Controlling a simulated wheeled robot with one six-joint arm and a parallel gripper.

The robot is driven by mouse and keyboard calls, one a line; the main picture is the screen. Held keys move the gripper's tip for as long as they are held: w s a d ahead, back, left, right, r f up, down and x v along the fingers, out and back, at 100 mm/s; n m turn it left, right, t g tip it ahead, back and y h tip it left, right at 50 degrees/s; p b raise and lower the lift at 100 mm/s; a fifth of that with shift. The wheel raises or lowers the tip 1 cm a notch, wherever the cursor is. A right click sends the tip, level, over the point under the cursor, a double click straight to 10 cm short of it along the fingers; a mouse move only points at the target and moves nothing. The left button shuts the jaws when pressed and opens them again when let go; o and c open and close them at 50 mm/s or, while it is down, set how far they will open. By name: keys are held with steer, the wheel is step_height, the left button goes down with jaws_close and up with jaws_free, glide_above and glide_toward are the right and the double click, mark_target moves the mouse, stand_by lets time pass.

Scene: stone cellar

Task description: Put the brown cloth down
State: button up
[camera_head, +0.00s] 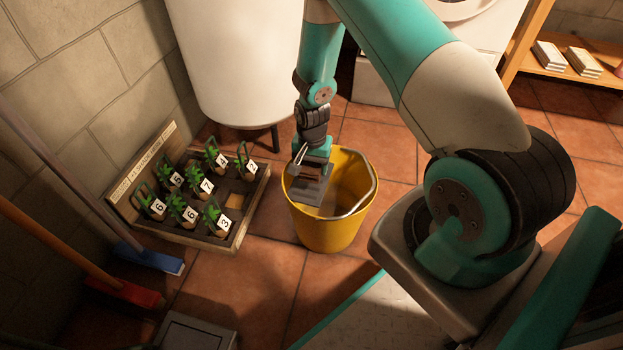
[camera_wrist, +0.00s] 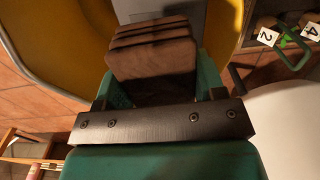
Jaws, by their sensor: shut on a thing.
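The brown cloth (camera_wrist: 152,52) is folded in layers and fills the space between my gripper's jaws in the wrist view. My gripper (camera_head: 312,172) is shut on it and points down at the left side of the yellow bucket (camera_head: 330,235). In the head view only a small brown patch of the cloth (camera_head: 309,171) shows at the jaws. A flat grey piece (camera_head: 306,191) lies just below it; I cannot tell what it is. The yellow bucket (camera_wrist: 60,40) curves behind the cloth in the wrist view. The bucket's floor is mostly hidden.
A wooden tray (camera_head: 240,236) with several numbered plants stands left of the bucket. A blue broom (camera_head: 150,258) and a red broom (camera_head: 125,293) lean by the left wall. A white tank (camera_head: 235,60) stands behind. Tiled floor (camera_head: 270,275) is clear in front of the bucket.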

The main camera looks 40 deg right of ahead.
steer(key=shift+f+b, duration=0.9)
steer(key=shift+f, duration=1.2)
steer(key=shift+f, duration=0.2)
steer(key=o, duration=0.9)
steer(key=shift+r, duration=0.15)
